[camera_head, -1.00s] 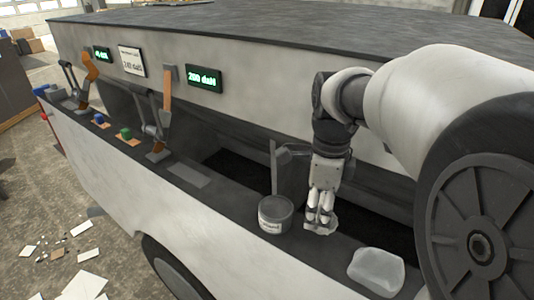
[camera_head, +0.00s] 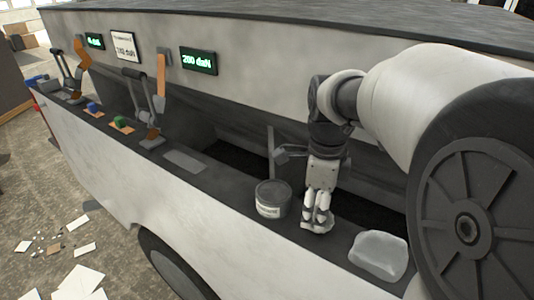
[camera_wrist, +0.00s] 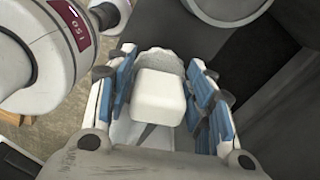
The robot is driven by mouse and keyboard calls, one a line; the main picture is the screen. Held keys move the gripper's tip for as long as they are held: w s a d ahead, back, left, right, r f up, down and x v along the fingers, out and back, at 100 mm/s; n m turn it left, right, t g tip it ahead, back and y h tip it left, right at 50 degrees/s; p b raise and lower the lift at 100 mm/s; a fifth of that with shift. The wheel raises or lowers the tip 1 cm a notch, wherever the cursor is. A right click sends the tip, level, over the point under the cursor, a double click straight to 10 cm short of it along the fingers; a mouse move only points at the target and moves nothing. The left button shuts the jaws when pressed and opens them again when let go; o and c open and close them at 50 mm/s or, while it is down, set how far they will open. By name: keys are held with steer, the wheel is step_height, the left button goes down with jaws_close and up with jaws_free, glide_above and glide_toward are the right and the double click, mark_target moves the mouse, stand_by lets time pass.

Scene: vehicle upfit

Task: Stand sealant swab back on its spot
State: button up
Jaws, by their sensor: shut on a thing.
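My gripper (camera_head: 317,222) points down at the ledge along the side of the vehicle body, just right of a grey can. It is shut on the sealant swab, which shows in the wrist view as a pale, rounded block (camera_wrist: 158,97) between the blue-padded fingers. A rough-edged, whitish part shows beyond the block. In the head view the fingers hide most of the swab. I cannot tell whether its lower end touches the ledge.
The grey can (camera_head: 272,200) with a white label stands close left of my gripper. A pale translucent lump (camera_head: 378,255) lies to the right. A flat grey plate (camera_head: 184,162), clamps and small coloured blocks lie farther left. A dark recess runs behind the ledge.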

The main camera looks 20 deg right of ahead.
mark_target(318, 197)
steer(key=shift+f+b, duration=0.65)
steer(key=shift+f, duration=0.35)
stand_by(0.6)
steer(key=o, duration=1.6)
steer(key=shift+r, duration=0.15)
steer(key=shift+r+p, duration=3.1)
steer(key=shift+r, duration=0.8)
